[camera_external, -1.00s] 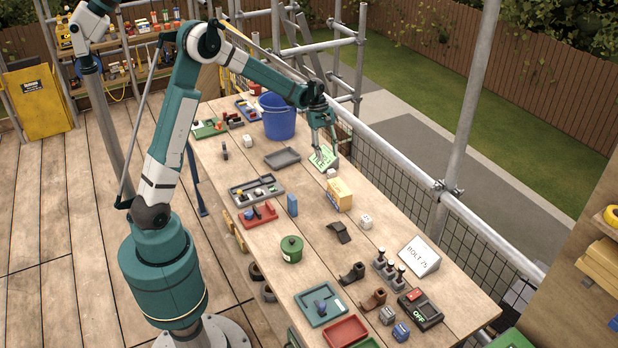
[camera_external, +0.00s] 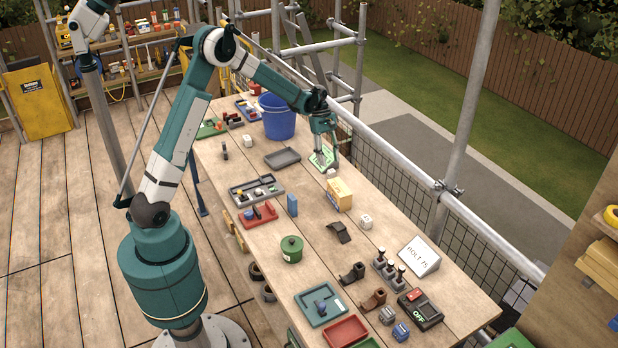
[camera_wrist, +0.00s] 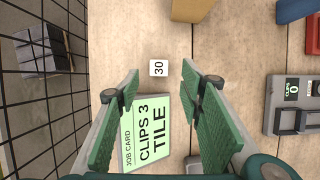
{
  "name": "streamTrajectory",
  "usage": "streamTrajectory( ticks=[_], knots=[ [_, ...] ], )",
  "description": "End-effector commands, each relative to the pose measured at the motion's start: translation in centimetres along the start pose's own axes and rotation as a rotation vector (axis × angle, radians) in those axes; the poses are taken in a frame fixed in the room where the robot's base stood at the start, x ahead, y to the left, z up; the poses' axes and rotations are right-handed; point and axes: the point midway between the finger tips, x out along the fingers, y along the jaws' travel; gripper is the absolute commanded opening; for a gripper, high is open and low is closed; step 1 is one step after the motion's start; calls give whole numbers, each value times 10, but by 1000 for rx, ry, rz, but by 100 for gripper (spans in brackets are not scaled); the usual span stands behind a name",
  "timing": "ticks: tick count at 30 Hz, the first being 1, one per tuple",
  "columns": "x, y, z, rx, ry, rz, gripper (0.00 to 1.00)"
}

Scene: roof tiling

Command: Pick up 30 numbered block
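The small white block numbered 30 (camera_wrist: 159,68) lies on the wooden table, number up and turned sideways in the wrist view. In the outside view it is a small pale block (camera_external: 331,173) just in front of the gripper. My gripper (camera_wrist: 160,90) is open and empty, its two green fingers spread wide. The block shows between and a little beyond the fingertips, apart from both. In the outside view my gripper (camera_external: 325,158) hangs over the green job card (camera_external: 316,158). The card reads "CLIPS 3 TILE" in the wrist view (camera_wrist: 150,135) and is partly hidden by the left finger.
A yellow-brown box (camera_external: 339,195) stands just beyond the block. A grey tray (camera_external: 282,158) and a blue bucket (camera_external: 279,117) are to the left. Wire mesh (camera_wrist: 40,90) runs along the table's edge. Other white cubes stand farther off (camera_external: 366,221). The wood around the block is clear.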

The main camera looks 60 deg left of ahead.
Motion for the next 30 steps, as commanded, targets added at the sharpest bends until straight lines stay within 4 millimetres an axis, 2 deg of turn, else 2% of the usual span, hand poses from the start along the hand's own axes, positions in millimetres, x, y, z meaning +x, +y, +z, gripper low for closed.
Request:
streamTrajectory(
  ticks=[6,20,30],
  knots=[
    [17,0,0,1,0,0,38],
    [22,0,0,1,0,0,38],
    [57,2,0,1,0,1,38]
  ],
)
